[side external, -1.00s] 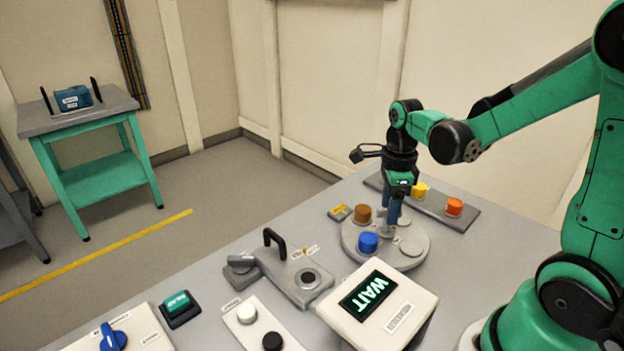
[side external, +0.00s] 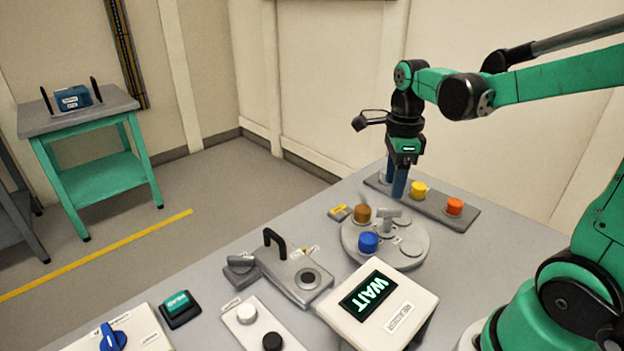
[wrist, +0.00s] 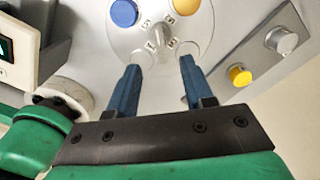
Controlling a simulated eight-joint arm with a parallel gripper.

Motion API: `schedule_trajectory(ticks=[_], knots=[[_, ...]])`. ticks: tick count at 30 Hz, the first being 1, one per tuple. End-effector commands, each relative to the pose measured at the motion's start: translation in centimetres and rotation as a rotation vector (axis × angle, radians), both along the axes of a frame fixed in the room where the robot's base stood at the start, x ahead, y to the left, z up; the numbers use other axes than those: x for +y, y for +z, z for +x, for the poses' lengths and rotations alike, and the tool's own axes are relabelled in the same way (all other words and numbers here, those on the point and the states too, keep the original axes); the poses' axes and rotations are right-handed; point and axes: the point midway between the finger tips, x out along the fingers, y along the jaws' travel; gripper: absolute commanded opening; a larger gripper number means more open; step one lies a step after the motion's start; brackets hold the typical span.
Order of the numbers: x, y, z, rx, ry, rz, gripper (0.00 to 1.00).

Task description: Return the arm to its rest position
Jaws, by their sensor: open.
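My green and black arm reaches over the grey bench from the right in the side view. My gripper (side external: 394,186) points down with its two blue fingers apart and nothing between them. It hangs above the bench, over the far side of the round grey turntable (side external: 405,257). The turntable carries a brown cap (side external: 362,214), a blue cap (side external: 368,242) and a raised grey handle in its middle. In the wrist view the open fingers (wrist: 158,72) frame the turntable's edge, and the blue cap (wrist: 124,13) lies beyond them.
A grey strip with a yellow cap (side external: 419,189) and an orange-red cap (side external: 455,206) lies behind the turntable. A display box reading WAIT (side external: 377,297) stands in front. A grey plate with a black handle (side external: 275,242) is to the left. The air above the bench is clear.

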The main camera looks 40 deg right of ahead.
Motion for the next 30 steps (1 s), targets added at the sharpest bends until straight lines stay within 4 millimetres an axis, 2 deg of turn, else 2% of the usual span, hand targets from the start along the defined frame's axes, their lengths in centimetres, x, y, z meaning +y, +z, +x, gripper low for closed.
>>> schedule_trajectory(ticks=[2,5,8,15,18,21,25,30], knots=[[0.2,0.1,0.0,-0.007,0.03,-0.003,0.46],[1.0,0.3,0.0,-0.043,0.177,-0.02,0.46],[2.4,0.7,0.0,-0.108,0.473,-0.065,0.46],[6.8,1.4,-0.3,-0.272,1.416,-0.315,0.46],[8.3,1.6,-0.5,-0.304,1.753,-0.452,0.46],[9.5,1.6,-0.7,-0.314,2.008,-0.579,0.46],[10.3,1.6,-0.8,-0.308,2.199,-0.69,0.46],[10.5,1.7,-0.8,-0.302,2.266,-0.731,0.46]])
